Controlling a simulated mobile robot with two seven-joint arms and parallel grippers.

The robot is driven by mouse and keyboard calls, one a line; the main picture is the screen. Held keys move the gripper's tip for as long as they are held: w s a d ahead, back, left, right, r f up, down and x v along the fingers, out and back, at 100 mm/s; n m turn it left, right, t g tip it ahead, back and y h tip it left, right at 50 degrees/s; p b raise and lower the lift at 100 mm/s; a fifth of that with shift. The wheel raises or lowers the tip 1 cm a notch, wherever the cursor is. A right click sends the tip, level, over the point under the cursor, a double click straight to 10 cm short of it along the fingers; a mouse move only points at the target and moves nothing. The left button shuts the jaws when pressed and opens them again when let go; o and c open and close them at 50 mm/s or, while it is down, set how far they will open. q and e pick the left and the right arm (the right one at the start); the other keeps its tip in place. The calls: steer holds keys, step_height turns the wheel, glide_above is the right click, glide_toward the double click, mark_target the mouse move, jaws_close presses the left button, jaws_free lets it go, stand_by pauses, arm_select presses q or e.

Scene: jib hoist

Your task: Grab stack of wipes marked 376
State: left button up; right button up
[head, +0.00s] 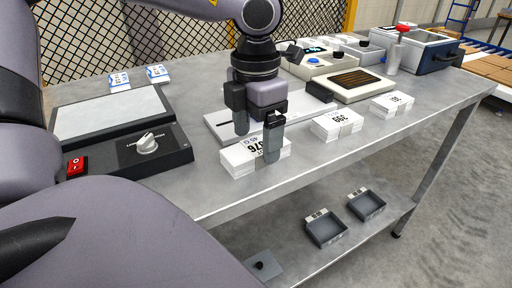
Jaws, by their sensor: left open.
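The white stack of wipes marked 376 (238,160) lies near the front edge of the metal table, its label partly covered by a gripper finger. My left gripper (258,138) is open, with its fingers pointing down. One finger shows in front of the stack and the other above and behind it. I cannot tell whether either finger touches the stack. My right gripper is not in view.
A second white stack (338,124) and a third white stack (392,104) lie to the right along the metal table's edge. A dark box with a knob and red switch (125,155) stands left. Grey trays (326,229) sit on the lower shelf.

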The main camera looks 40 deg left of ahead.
arm_select(q)
step_height(320, 180, down, 2)
steer(key=shift+f, duration=0.2)
steer(key=c, duration=1.2)
steer(key=shift+o, duration=0.2)
steer(key=shift+r, duration=0.15)
